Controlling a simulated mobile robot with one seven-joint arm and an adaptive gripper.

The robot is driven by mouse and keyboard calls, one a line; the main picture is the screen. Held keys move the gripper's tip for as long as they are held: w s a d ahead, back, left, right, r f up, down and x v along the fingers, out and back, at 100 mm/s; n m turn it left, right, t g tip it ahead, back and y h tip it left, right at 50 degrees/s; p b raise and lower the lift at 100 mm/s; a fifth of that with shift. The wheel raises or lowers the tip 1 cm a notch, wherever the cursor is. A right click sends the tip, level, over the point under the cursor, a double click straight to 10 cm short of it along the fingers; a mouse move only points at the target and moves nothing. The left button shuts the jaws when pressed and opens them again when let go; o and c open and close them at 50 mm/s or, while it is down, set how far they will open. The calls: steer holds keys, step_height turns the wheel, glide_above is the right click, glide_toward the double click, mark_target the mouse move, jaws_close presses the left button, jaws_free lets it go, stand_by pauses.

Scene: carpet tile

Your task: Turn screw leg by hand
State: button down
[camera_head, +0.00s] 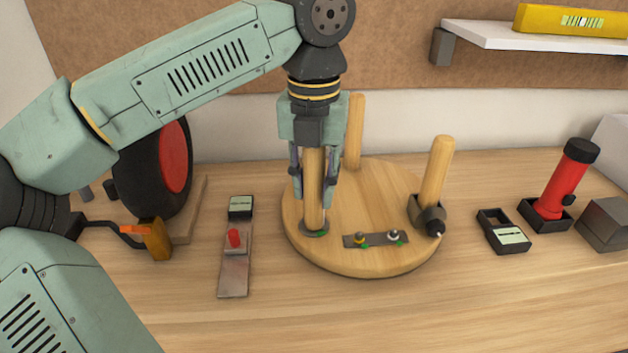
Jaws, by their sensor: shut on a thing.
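A round wooden stool seat (370,258) lies upside down on the bench with its legs pointing up. My gripper (313,195) points straight down over the left part of the seat and is shut on the near left wooden leg (314,212). That leg stands upright in a dark round socket plate (313,229). A back leg (354,130) stands upright behind my gripper. A right leg (436,172) leans slightly right in a dark bracket (427,214). The gripper hides the upper part of the held leg.
A metal strip with small knobs (376,240) lies on the seat. A plate with a red switch (235,241) lies to the left, near a black and red wheel (155,170). A small black box (504,232) and red flashlight (562,185) stand right. The front bench is clear.

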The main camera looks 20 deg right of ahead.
steer(key=m, duration=0.5)
steer(key=shift+m, duration=0.4)
stand_by(0.4)
steer(key=c, duration=1.3)
jaws_free()
step_height(320, 180, up, 12)
steer(key=shift+f, duration=0.1)
